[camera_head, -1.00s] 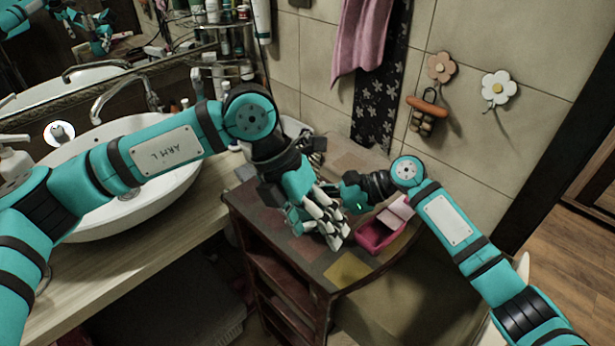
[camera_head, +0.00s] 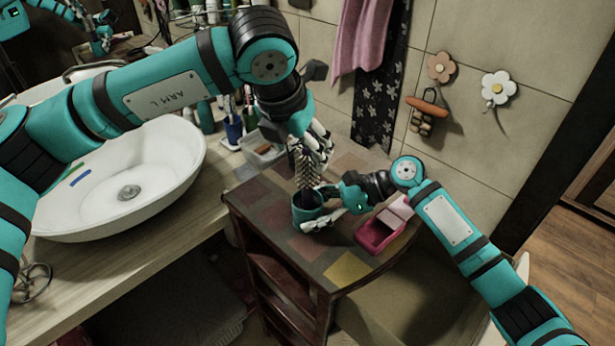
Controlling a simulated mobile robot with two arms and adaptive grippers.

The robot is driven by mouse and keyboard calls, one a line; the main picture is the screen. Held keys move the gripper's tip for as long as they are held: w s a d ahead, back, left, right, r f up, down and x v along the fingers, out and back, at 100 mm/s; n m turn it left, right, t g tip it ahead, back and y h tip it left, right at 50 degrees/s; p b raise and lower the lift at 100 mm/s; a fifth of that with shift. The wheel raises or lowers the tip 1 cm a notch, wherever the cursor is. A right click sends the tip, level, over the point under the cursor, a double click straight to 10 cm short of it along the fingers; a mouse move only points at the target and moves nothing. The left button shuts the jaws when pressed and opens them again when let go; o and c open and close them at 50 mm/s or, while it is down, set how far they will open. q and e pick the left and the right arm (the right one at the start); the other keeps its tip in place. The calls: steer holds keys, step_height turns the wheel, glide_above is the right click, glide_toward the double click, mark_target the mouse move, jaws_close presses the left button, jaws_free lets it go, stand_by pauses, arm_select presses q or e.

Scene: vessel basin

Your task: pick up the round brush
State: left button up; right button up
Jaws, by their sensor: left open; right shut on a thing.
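The round brush (camera_head: 306,170) stands bristles up in a teal mug (camera_head: 306,211) on the patterned top of a small dark cabinet (camera_head: 283,229). My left gripper (camera_head: 322,150) is open just above and behind the brush's upper end. I cannot tell whether its fingers touch the bristles. My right gripper (camera_head: 329,205) is shut on the mug from its right side. The lower part of the brush is hidden inside the mug.
A pink box (camera_head: 377,236) stands on the cabinet, right of the mug. A white basin (camera_head: 125,190) is on the wooden counter at left. A blue cup with toothbrushes (camera_head: 233,128) and a small tray (camera_head: 262,152) stand behind. The tiled wall closes off the back.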

mark_target(305, 153)
arm_select(q)
steer(key=x, duration=0.5)
steer(key=shift+w+d+r, duration=0.1)
steer(key=shift+w+d, duration=0.1)
steer(key=c, duration=1.3)
step_height(305, 153, up, 10)
steer(key=shift+r, duration=0.1)
arm_select(e)
steer(key=o, duration=0.9)
steer(key=shift+o, duration=0.2)
steer(key=shift+d, duration=0.1)
